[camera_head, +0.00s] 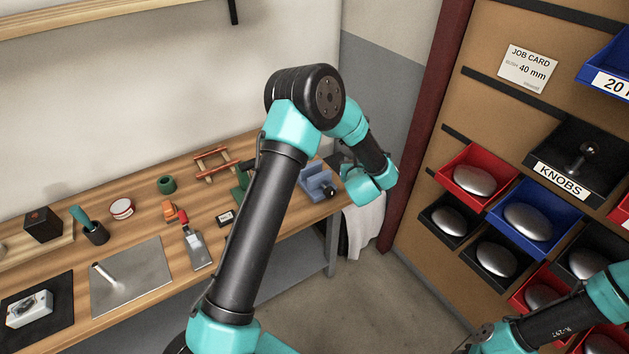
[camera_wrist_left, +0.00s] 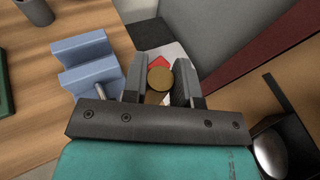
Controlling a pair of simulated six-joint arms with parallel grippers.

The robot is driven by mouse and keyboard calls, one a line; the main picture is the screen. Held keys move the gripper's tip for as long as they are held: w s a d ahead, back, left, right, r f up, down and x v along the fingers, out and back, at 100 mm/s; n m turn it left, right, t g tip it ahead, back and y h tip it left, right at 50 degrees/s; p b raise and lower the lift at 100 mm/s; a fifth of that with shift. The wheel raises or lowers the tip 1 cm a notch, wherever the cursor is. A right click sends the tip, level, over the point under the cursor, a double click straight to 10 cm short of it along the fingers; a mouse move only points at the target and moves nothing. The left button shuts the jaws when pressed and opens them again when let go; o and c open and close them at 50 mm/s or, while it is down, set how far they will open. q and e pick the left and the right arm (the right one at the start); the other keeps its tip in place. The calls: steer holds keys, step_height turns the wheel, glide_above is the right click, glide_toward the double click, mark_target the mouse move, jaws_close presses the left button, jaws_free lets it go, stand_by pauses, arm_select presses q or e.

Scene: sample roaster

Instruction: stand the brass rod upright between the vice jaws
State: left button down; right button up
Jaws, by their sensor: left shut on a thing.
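The brass rod (camera_wrist_left: 158,79) shows in the left wrist view as a round brass end seen nearly end-on, between the fingers. My left gripper (camera_wrist_left: 160,76) is shut on it. The blue vice (camera_wrist_left: 84,62) is left of the gripper in that view, with a gap between its two jaws and a metal screw bar at its side. In the head view the vice (camera_head: 316,186) sits near the right end of the bench, just left of my left wrist. My arm hides the rod and fingertips there. My right gripper is not visible; only part of its arm shows.
The wooden bench (camera_head: 140,219) holds a metal plate (camera_head: 135,275), a scraper (camera_head: 195,247) and a cup (camera_head: 96,233) left of my arm. A white cloth (camera_head: 364,231) hangs at the bench's right end. A rack with bins (camera_head: 470,185) stands to the right.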

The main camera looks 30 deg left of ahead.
arm_select(q)
steer(key=a+r+n+g+y, duration=0.3)
steer(key=a+r, duration=0.1)
steer(key=a, duration=1)
steer(key=shift+a+r+n+y, duration=0.2)
steer(key=shift+a+n+y, duration=0.1)
steer(key=shift+n, duration=0.1)
step_height(320, 180, down, 6)
steer(key=shift+f, duration=0.15)
steer(key=shift+d, duration=0.1)
steer(key=shift+f, duration=1.85)
steer(key=shift+f, duration=0.2)
steer(key=c, duration=0.9)
jaws_free()
